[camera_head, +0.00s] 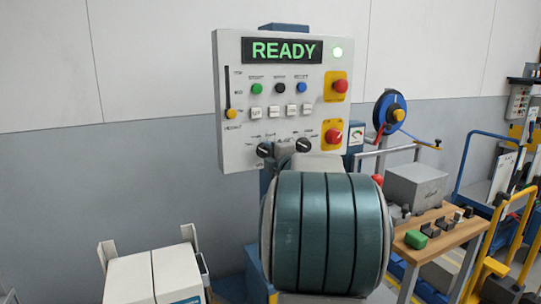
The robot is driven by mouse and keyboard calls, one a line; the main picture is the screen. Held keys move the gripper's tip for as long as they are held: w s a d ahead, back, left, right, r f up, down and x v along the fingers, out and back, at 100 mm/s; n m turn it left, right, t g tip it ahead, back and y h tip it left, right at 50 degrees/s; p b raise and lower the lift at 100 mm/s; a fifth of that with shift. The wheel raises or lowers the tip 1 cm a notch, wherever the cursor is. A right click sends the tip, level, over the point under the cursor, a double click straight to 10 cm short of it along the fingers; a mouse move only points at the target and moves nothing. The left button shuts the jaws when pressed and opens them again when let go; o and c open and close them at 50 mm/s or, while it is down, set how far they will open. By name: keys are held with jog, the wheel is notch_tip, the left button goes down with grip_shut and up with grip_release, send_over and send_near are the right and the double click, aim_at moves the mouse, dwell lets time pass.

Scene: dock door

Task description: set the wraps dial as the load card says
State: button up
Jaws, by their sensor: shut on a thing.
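The white control panel (235,105) stands upright with a lit green READY display (281,50). Along its lower edge are a black dial (264,150) at the left and another black dial (304,146) at the right. Their markings are too small to read, so I cannot tell which is the wraps dial. My gripper (284,146) shows as a small grey shape at the panel between these two dials. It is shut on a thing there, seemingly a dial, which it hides. My teal arm covers the space below. I cannot make out a load card.
A red button on yellow (333,135) sits close right of the dials, with another (340,86) above. A slider (230,112) is at the panel's left. White cartons (152,275) stand lower left. A wooden bench (440,238) and blue reel (389,112) are at right.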

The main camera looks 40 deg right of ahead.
jog(key=shift+m, duration=0.3)
jog(key=m+p, duration=0.2)
jog(key=m, duration=0.1)
jog(key=shift+r+m+p, duration=0.15)
jog(key=shift+m+p, duration=0.15)
jog(key=m+p, duration=0.2)
jog(key=m, duration=0.1)
jog(key=shift+m, duration=0.4)
jog(key=m+p, duration=0.2)
jog(key=m, duration=0.2)
jog(key=shift+m+p, duration=0.9)
jog(key=shift+m, duration=1.1)
jog(key=o, duration=1)
